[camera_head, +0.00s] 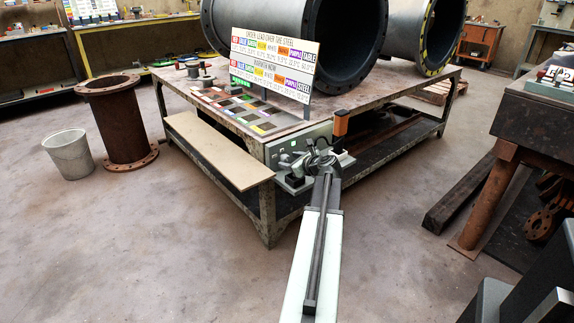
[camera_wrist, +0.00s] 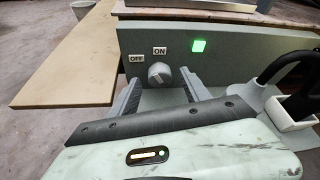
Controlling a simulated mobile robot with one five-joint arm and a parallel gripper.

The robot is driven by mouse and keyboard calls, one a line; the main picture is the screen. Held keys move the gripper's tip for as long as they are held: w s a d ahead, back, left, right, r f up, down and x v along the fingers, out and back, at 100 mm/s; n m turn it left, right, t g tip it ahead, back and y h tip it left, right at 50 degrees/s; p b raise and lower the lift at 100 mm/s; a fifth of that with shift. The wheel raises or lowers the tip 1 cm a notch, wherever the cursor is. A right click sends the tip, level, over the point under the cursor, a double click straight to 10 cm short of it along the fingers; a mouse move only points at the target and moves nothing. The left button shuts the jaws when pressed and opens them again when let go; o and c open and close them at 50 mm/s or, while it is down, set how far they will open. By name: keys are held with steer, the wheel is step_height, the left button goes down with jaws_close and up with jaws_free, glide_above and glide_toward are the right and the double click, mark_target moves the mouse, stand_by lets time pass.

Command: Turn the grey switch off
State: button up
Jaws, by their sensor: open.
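The grey switch (camera_wrist: 158,74) is a round knob on the grey panel (camera_wrist: 235,50) at the table's edge. An OFF label (camera_wrist: 137,58) is at its upper left and an ON label (camera_wrist: 160,51) just above it. The knob's pointer line seems to point up toward ON. My gripper (camera_wrist: 160,88) is open, with one finger on each side of the knob in the wrist view; contact cannot be told. In the head view my gripper (camera_head: 318,160) is in front of the panel and hides the knob.
A tan board (camera_head: 215,150) juts out from the table's front edge, left of the panel. A black handle in a white holder (camera_wrist: 295,112) is right of my gripper. An orange upright block (camera_head: 341,123) stands at the panel's right end.

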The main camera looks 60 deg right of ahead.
steer(key=shift+x, duration=1)
jaws_close()
steer(key=shift+a+f+n+h+b, duration=0.2)
steer(key=shift+a+n+h+b, duration=0.1)
steer(key=shift+n+h+b, duration=0.4)
steer(key=shift+d+r+n+h, duration=0.15)
steer(key=shift+n+h, duration=0.25)
steer(key=shift+n, duration=0.5)
jaws_free()
steer(key=p+v, duration=0.2)
steer(key=v, duration=0.6)
steer(key=shift+r, duration=0.1)
